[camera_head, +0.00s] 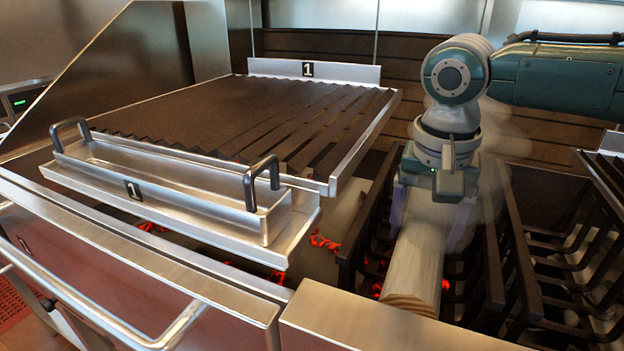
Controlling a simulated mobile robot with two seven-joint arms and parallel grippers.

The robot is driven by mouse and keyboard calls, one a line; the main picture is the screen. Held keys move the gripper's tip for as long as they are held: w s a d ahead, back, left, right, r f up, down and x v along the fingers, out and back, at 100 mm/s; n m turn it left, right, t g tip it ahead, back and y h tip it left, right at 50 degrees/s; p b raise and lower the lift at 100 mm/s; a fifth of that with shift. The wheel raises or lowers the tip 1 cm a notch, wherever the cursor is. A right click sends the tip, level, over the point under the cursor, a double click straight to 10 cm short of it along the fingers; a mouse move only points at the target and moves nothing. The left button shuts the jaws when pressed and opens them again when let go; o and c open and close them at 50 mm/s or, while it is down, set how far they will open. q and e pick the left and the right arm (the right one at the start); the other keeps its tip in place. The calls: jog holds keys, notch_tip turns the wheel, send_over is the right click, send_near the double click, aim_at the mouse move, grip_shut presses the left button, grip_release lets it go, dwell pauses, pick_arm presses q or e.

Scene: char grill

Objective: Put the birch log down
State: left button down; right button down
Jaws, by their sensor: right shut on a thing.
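My right gripper (412,190) comes from above and is shut on the log's far part. Its fingers are blurred by smoke or haze, and I cannot tell whether the log touches what lies beneath it. My left gripper is out of view.
A grill grate (220,115) marked 1 stands left of the log, with a steel trough (180,190) and two black handles at its front. Dark bar racks (565,250) stand to the right. A steel front ledge (370,325) lies just nearer than the log.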

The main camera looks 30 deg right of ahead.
aim_at(425, 227)
jog(key=shift+f, duration=0.2)
grip_release()
notch_tip(425, 227, up, 13)
jog(key=a+p, duration=0.1)
jog(key=shift+s, duration=0.4)
jog(key=shift+r, duration=0.1)
dwell(0.3)
